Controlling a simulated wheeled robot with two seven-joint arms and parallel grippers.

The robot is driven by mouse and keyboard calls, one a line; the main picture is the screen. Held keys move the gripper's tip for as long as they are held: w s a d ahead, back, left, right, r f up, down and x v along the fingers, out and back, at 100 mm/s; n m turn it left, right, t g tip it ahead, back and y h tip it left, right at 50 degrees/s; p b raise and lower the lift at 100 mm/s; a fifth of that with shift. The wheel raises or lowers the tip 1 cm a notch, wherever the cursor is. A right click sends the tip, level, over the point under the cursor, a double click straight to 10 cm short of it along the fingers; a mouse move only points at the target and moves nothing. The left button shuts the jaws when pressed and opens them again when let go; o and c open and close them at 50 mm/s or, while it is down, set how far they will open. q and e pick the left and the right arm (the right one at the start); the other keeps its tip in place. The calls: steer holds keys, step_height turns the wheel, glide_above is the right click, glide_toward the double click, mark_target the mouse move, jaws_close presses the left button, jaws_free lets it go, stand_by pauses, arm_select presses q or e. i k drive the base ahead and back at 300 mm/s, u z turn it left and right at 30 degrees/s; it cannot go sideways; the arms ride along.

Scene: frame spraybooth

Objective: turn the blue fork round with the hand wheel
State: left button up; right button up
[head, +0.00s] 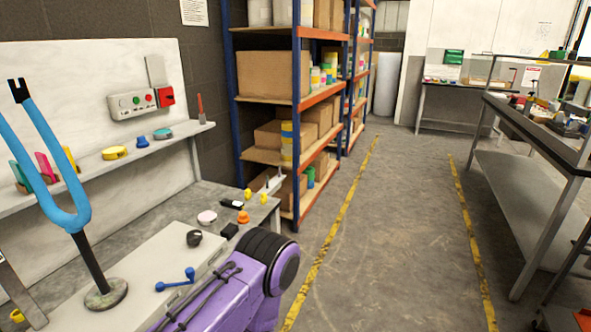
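The blue fork (68,218) stands upright at the left, its prongs up, on a dark rod with a round grey foot. The foot sits on a light grey box (135,262) on the bench. I cannot tell which part is the hand wheel. A purple arm link, apparently mine, with a black round joint covers the box's near right side. Neither gripper shows.
The grey bench (205,203) holds small yellow, pink, black and orange items. A shelf (150,148) behind carries coloured items under a switch box (132,102). A blue and orange rack (297,110) stands beyond. The floor aisle (375,230) between yellow lines is clear; a table (530,140) stands right.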

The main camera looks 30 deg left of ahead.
mark_target(194, 238)
steer(key=z, duration=0.05)
steer(key=k, duration=0.5)
steer(key=u, duration=0.55)
steer(key=i, duration=0.35)
steer(key=u, duration=1.3)
